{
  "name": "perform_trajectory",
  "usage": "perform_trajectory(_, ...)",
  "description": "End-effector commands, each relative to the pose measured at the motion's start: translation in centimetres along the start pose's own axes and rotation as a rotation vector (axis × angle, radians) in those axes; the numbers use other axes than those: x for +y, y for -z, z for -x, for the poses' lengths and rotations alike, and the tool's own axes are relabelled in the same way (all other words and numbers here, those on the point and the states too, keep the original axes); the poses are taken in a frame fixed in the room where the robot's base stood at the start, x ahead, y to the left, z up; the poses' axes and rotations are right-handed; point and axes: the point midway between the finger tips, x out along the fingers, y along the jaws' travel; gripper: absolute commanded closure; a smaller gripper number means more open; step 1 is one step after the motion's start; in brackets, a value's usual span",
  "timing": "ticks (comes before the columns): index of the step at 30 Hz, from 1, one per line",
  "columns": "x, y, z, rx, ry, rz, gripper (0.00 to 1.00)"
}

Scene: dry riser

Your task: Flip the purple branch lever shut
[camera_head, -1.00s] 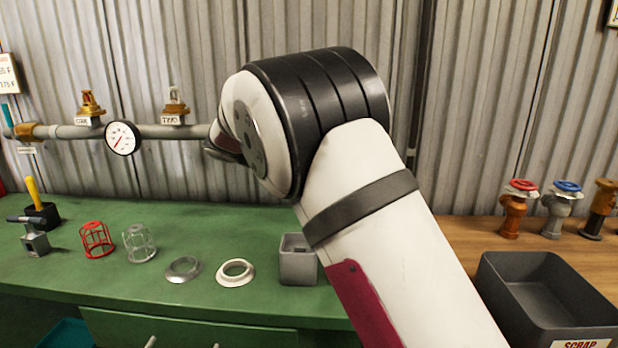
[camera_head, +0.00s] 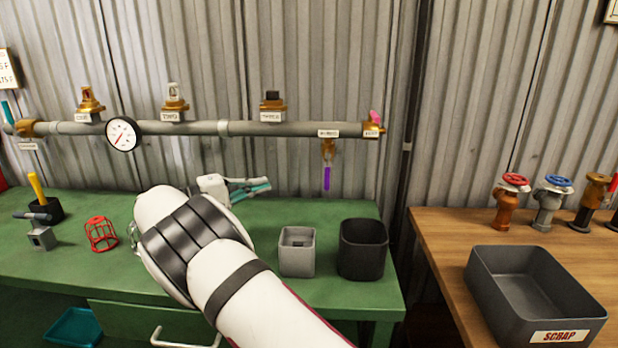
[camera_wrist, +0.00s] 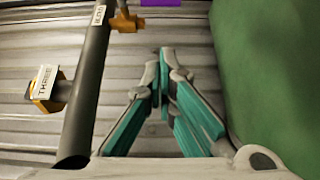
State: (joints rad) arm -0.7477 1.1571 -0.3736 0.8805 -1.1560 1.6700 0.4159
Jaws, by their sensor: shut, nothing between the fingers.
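The purple branch lever (camera_head: 327,179) hangs straight down below its brass valve (camera_head: 328,150), near the right end of the grey pipe. In the wrist view only a strip of the purple lever (camera_wrist: 160,2) shows at the top edge, with the brass valve (camera_wrist: 126,19) beside it. My gripper (camera_head: 268,186) is left of the lever and apart from it, low over the green bench. In the wrist view its teal and grey fingers (camera_wrist: 165,56) are together at the tips, with nothing between them.
The grey pipe (camera_head: 205,128) runs along the corrugated wall with a gauge (camera_head: 123,134) and brass fittings on top. A grey box (camera_head: 297,252) and a dark bin (camera_head: 362,249) stand on the green bench below the lever. The space between gripper and lever looks clear.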

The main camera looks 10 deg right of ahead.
Motion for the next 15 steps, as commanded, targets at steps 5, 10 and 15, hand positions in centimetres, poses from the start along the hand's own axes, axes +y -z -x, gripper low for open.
perform_trajectory(5, 0.0, 0.0, -0.2, -0.001, 0.001, 0.001, 1.00)
perform_trajectory(10, 0.1, -0.1, -2.0, -0.003, 0.001, 0.002, 1.00)
perform_trajectory(15, 0.0, -0.1, -5.2, -0.004, 0.002, 0.002, 1.00)
